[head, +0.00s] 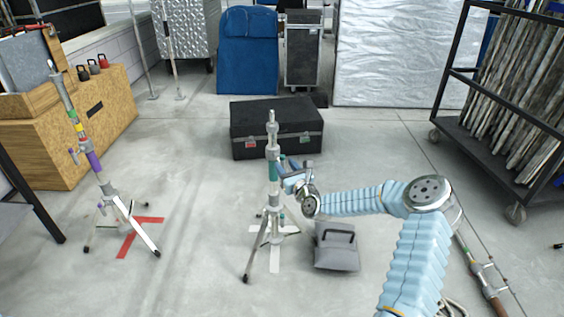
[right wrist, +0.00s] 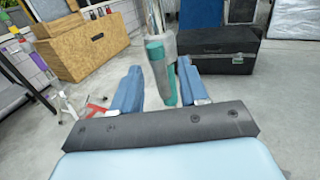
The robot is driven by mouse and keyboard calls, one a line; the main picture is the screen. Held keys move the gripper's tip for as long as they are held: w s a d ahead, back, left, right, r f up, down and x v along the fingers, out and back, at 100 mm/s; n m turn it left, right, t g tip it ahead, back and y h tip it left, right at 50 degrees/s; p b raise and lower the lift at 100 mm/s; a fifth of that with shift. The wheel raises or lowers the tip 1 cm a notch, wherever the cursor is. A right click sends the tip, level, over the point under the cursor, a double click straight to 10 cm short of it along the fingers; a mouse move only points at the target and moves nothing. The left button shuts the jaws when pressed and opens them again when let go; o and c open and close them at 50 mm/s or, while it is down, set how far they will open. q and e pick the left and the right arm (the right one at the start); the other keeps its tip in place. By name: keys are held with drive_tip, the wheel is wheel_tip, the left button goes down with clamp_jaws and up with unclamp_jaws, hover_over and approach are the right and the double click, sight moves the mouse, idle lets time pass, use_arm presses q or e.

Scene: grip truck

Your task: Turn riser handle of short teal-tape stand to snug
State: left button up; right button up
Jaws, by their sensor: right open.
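The short stand with teal tape (head: 272,170) stands upright in the middle of the head view, its legs spread over a white floor cross. My right gripper (head: 285,174) is at the right side of its riser, level with the teal band. In the right wrist view my right gripper (right wrist: 159,82) is open, with blue fingers apart. The teal-taped post (right wrist: 155,48) and a grey-and-teal piece hanging beside it show between the fingers. I cannot tell whether the fingers touch them. The riser handle is partly hidden by the gripper in the head view. My left gripper is not in view.
A taller stand with purple and yellow tape (head: 92,158) is at left on a red cross (head: 140,232). A black case (head: 312,137) lies behind the teal stand. A grey weight bag (head: 336,250) sits on the floor beside its legs. A rack (head: 455,75) stands at right.

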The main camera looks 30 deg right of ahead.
sight(283, 164)
drive_tip(key=shift+w+d, duration=0.15)
drive_tip(key=shift+w, duration=1.35)
clamp_jaws()
